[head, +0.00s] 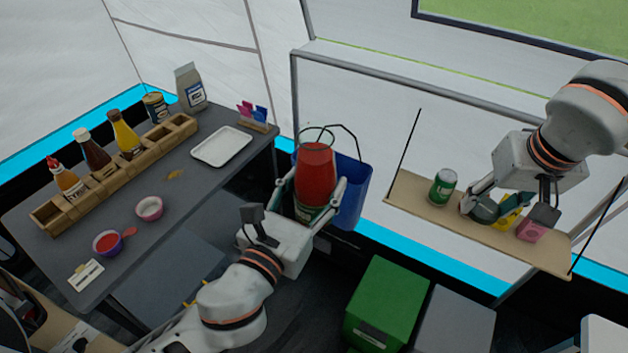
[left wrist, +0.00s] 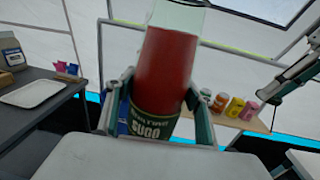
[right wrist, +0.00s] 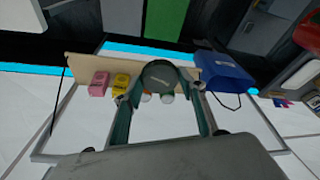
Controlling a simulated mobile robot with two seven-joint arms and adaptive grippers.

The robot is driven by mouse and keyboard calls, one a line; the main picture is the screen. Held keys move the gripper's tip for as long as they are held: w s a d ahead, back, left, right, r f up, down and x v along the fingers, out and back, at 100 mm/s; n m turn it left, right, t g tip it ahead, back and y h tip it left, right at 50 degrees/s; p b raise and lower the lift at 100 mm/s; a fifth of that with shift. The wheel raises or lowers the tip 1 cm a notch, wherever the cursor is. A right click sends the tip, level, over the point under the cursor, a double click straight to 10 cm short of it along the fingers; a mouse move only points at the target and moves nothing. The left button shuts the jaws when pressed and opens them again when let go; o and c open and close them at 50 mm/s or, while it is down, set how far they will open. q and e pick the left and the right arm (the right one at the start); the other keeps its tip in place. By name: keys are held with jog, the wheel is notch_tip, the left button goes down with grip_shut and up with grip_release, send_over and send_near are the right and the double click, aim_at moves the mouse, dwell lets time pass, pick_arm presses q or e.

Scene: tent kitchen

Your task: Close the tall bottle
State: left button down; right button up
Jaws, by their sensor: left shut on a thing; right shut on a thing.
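The tall bottle (head: 316,165) is a clear jar of red sauce with a dark green label. My left gripper (head: 314,194) is shut around its lower part and holds it roughly upright. The bottle (left wrist: 165,68) also shows in the left wrist view, with clear glass above the sauce and no lid visible on it. My right gripper (head: 486,205) is shut on a round dark green lid (head: 484,209), over the hanging shelf and apart from the bottle. The lid (right wrist: 160,75) sits between both fingers in the right wrist view.
The hanging shelf (head: 412,193) bears a green can (head: 443,187), a yellow container (head: 510,215) and a pink container (head: 531,230). A blue bin (head: 352,185) is behind the bottle. The dark table (head: 190,205) at left holds a wooden rack (head: 115,175) and a white tray (head: 221,147).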

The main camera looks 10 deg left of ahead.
jog(key=w+a+r+n, duration=0.1)
jog(key=w+a+r, duration=0.1)
jog(key=a+r, duration=0.75)
jog(key=w+a+r+n, duration=0.15)
jog(key=a+r, duration=0.45)
jog(key=a, duration=0.6)
jog(key=s+a+r, duration=0.3)
jog(key=a+r, duration=0.3)
jog(key=a, duration=0.3)
jog(key=shift+s+a+y, duration=0.15)
jog(key=shift+s+y, duration=0.15)
jog(key=shift+y, duration=0.1)
jog(key=shift+f, duration=0.2)
jog(key=shift+f, duration=1.9)
jog(key=shift+s, duration=0.1)
jog(key=shift+f, duration=0.9)
jog(key=shift+f, duration=0.55)
